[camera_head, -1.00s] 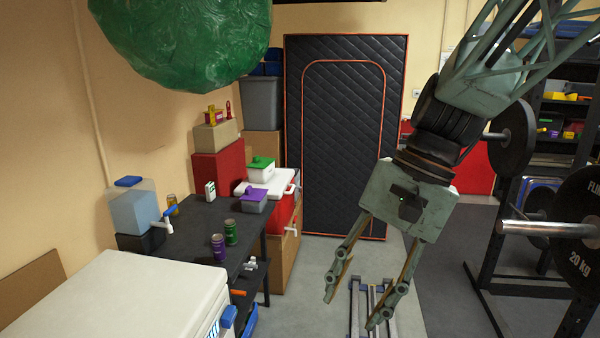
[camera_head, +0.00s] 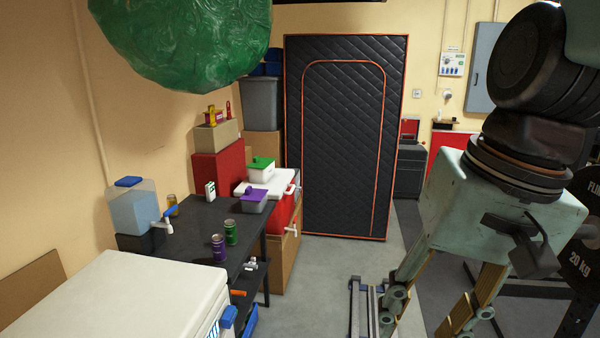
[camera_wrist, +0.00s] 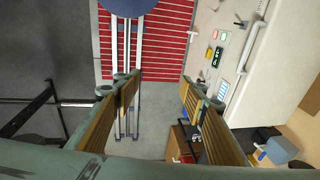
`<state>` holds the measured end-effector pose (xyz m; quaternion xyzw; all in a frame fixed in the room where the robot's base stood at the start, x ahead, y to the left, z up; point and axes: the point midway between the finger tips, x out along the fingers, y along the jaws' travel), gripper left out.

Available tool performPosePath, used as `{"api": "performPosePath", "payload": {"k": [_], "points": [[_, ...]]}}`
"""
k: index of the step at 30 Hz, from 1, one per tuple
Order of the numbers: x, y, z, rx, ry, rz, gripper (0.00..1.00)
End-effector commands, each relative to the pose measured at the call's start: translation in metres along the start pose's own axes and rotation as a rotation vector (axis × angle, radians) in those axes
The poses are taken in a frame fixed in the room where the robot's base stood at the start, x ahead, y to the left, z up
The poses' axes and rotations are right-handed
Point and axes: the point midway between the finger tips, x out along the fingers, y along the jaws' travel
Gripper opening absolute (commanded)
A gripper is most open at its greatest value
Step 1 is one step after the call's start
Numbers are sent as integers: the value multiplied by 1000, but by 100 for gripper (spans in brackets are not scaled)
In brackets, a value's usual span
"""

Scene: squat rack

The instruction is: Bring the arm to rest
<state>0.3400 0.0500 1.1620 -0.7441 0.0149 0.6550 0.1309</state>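My gripper (camera_head: 432,322) hangs at the lower right of the head view, pointing down, with its fingertips partly cut off by the bottom edge. In the wrist view my gripper (camera_wrist: 157,88) has its two fingers well apart. Nothing is held between them; the grey floor and the rails show through the gap. My arm fills the upper right of the head view, in front of the rack and its weight plate (camera_head: 583,265).
At the left are a white chest (camera_head: 130,298) and a black table (camera_head: 195,232) with cans and a water dispenser (camera_head: 134,208). A quilted black door panel (camera_head: 345,130) stands behind. A green ball (camera_head: 185,40) hangs at upper left. Floor rails (camera_head: 366,305) run below my gripper.

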Motion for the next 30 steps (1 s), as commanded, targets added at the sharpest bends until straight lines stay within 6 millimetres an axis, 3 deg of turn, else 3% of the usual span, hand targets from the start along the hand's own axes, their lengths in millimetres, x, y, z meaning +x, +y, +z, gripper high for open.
{"api": "performPosePath", "payload": {"k": [18, 30], "points": [[-28, 46, 44, -184, 171, 97, 38], [-34, 59, 54, -234, 214, 129, 38]]}}
